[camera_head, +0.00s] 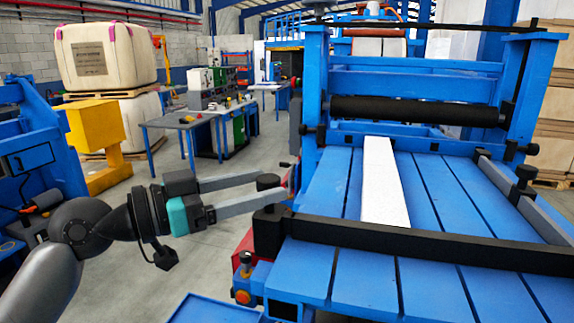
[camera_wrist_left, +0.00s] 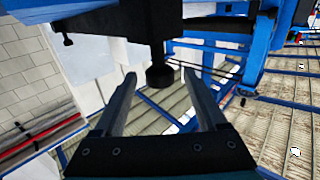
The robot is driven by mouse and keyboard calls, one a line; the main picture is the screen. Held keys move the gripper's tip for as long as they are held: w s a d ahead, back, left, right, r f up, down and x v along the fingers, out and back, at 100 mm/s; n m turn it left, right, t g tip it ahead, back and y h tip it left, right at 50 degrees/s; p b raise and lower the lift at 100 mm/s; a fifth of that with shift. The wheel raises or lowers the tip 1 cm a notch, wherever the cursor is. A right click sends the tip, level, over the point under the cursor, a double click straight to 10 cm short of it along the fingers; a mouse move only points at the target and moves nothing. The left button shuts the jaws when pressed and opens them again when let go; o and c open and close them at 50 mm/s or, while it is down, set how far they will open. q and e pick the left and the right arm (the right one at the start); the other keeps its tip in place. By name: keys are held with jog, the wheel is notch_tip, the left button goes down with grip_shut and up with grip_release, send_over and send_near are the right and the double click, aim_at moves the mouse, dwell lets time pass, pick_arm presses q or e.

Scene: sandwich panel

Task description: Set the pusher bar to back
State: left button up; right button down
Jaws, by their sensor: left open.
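The pusher bar (camera_head: 430,244) is a long black bar lying across the front of the blue slatted table. A black block and a round black knob (camera_head: 268,182) are at its left end. My left gripper (camera_head: 272,191) is open at that end, its two grey fingers pointing at the knob. In the left wrist view the knob (camera_wrist_left: 160,76) shows between the open fingertips, under a dark part of the bar (camera_wrist_left: 125,22). I cannot tell if a finger touches it. My right gripper is out of view.
A white panel (camera_head: 384,185) lies on the blue table (camera_head: 333,182) behind the bar. A black roller (camera_head: 415,111) spans the blue frame at the back. A grey rail (camera_head: 520,198) runs along the right side. Open floor (camera_head: 215,262) lies left of the table.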

pick_arm(q)
jog(key=shift+p+x, duration=0.7)
jog(key=shift+x, duration=1.95)
jog(key=shift+c, duration=0.2)
grip_shut()
